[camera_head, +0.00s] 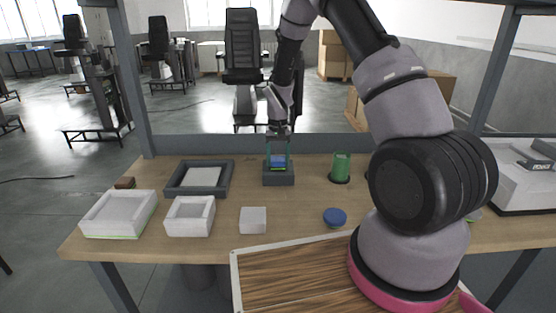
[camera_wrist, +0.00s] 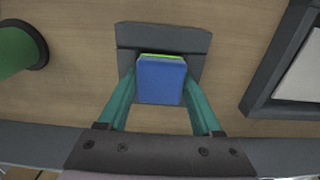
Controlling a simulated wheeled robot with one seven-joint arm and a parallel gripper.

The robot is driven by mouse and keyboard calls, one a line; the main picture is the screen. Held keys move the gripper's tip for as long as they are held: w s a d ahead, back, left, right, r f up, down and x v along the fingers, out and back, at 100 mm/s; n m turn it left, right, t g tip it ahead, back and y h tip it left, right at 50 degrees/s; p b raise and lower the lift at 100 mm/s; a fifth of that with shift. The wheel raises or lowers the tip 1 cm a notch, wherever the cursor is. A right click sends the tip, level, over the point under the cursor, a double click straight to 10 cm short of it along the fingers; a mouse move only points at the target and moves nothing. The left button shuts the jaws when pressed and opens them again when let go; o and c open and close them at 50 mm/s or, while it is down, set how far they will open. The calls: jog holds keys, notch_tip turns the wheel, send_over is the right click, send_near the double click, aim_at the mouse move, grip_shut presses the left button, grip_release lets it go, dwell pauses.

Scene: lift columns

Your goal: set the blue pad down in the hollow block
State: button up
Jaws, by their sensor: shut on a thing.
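The blue pad (camera_head: 278,160) is between the fingers of my gripper (camera_head: 278,152), over the small dark grey hollow block (camera_head: 279,180) at the back middle of the table. In the wrist view the blue pad (camera_wrist: 161,82) sits between both teal fingers, and my gripper (camera_wrist: 160,100) is shut on it. A thin green-yellow edge shows along the pad's far side. The hollow block (camera_wrist: 165,37) lies beneath and beyond the pad there. The pad and fingers hide most of its hollow, so I cannot tell whether the pad touches the block.
A dark grey tray (camera_head: 227,181) with a pale inside is left of the block. A green cylinder (camera_head: 341,166) stands in a dark ring at the right. White boxes (camera_head: 190,216), a white cube (camera_head: 253,219) and a blue disc (camera_head: 335,216) are nearer the front.

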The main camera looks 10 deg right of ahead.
jog(key=o, duration=1.4)
jog(key=shift+r, duration=3.5)
